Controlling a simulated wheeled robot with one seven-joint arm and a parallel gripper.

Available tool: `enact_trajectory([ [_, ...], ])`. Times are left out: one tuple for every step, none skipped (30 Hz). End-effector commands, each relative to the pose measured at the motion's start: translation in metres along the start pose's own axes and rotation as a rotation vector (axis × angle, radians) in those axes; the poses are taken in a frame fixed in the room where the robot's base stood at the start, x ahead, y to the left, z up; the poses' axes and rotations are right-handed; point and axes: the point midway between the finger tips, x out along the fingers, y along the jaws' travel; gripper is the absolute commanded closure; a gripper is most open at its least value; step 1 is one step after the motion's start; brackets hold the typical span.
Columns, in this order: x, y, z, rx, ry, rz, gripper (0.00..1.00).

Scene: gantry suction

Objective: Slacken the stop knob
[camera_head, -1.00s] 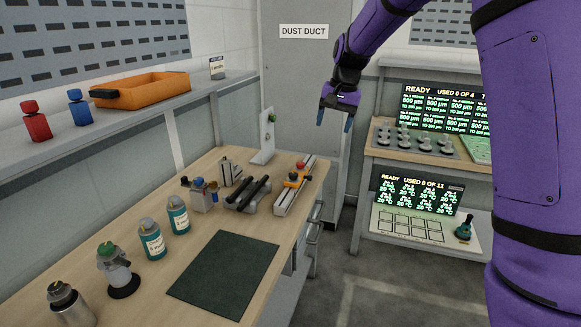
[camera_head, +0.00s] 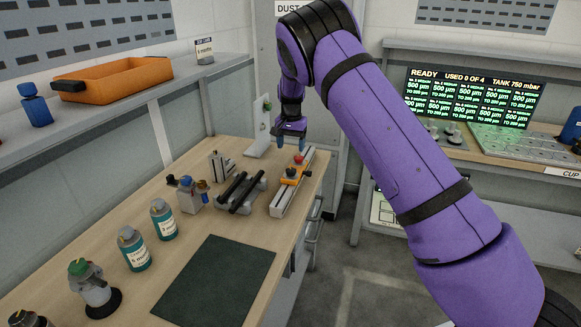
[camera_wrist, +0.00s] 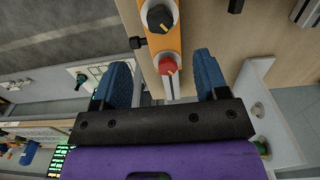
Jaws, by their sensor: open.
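A rail fixture (camera_head: 279,204) lies at the right edge of the wooden bench. An orange slider (camera_head: 290,176) sits across it, topped by a black knob (camera_wrist: 160,18) with a yellow mark, and a small black side knob (camera_wrist: 137,43) sticks out beside it. A red knob (camera_head: 298,159) stands at the rail's far end, and also shows in the wrist view (camera_wrist: 167,65). No label tells which is the stop knob. My gripper (camera_head: 295,144) is open, empty and pointing down above the rail's far end. In the wrist view the red knob appears between its blue fingers, apart from both.
A holder with two black bars (camera_head: 240,189) lies left of the rail, with a small grey block with levers (camera_head: 190,195) farther left. An upright white bracket (camera_head: 261,130) stands close behind my gripper. Teal bottles (camera_head: 163,220) and a dark mat (camera_head: 214,282) are nearer; the mat is clear.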

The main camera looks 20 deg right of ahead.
Motion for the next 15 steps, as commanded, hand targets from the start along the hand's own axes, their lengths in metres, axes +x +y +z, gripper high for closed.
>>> enact_trajectory([
  [0.008, 0.000, 0.000, 0.000, -0.002, 0.003, 0.33],
  [0.013, 0.000, 0.000, 0.001, -0.001, 0.003, 0.33],
  [0.019, 0.000, 0.001, 0.001, -0.001, 0.002, 0.33],
  [0.025, 0.000, 0.001, 0.000, -0.002, 0.002, 0.33],
  [0.031, 0.000, 0.001, -0.001, -0.002, 0.003, 0.33],
  [0.038, 0.000, 0.000, -0.001, -0.001, 0.003, 0.33],
  [0.043, 0.000, 0.001, 0.000, -0.001, 0.002, 0.33],
  [0.049, 0.000, 0.001, 0.000, -0.002, 0.002, 0.33],
  [0.056, 0.000, 0.001, 0.000, -0.002, 0.003, 0.33],
  [0.061, 0.000, 0.001, 0.000, -0.001, 0.002, 0.33],
  [0.065, 0.000, 0.001, -0.001, -0.001, 0.002, 0.33],
  [0.071, 0.000, 0.001, -0.001, -0.001, 0.001, 0.33],
  [0.075, 0.000, 0.001, -0.001, -0.002, 0.002, 0.33],
  [0.079, 0.000, 0.001, -0.001, -0.002, 0.002, 0.33],
  [0.083, 0.000, 0.001, -0.001, -0.001, 0.001, 0.33],
])
